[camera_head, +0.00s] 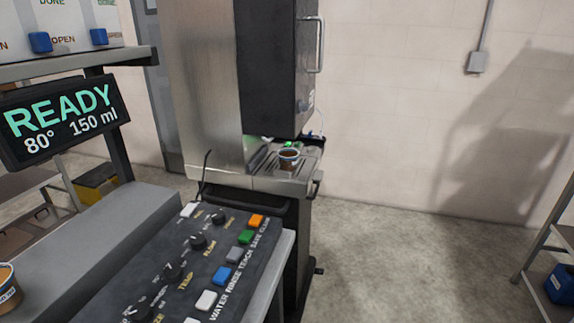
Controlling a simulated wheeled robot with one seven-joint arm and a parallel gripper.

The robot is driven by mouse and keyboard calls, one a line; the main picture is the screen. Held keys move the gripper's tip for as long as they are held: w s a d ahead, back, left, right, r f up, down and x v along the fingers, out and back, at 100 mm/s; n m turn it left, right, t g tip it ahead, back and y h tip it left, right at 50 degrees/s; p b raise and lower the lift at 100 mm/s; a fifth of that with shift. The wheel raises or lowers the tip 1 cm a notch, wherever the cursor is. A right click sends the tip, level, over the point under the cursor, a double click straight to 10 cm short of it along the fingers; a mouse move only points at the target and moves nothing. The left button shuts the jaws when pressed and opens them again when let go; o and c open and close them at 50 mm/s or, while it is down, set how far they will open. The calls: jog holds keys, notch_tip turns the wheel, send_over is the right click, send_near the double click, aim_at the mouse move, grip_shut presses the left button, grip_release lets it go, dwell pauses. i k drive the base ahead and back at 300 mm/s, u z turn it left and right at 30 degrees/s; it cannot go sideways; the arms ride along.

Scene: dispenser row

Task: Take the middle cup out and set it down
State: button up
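A second cup with an orange-brown top (8,290) is cut off by the left edge, near the bottom. I cannot tell which of them is the middle cup. My gripper is not in view.
A control panel (190,270) with knobs and coloured buttons fills the lower middle. A display reading READY, 80°, 150 ml (65,118) hangs at left. A rack with a blue container (560,284) stands at right. Floor between machine and rack is clear.

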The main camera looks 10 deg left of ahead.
aim_at(288, 161)
jog(key=i, duration=1)
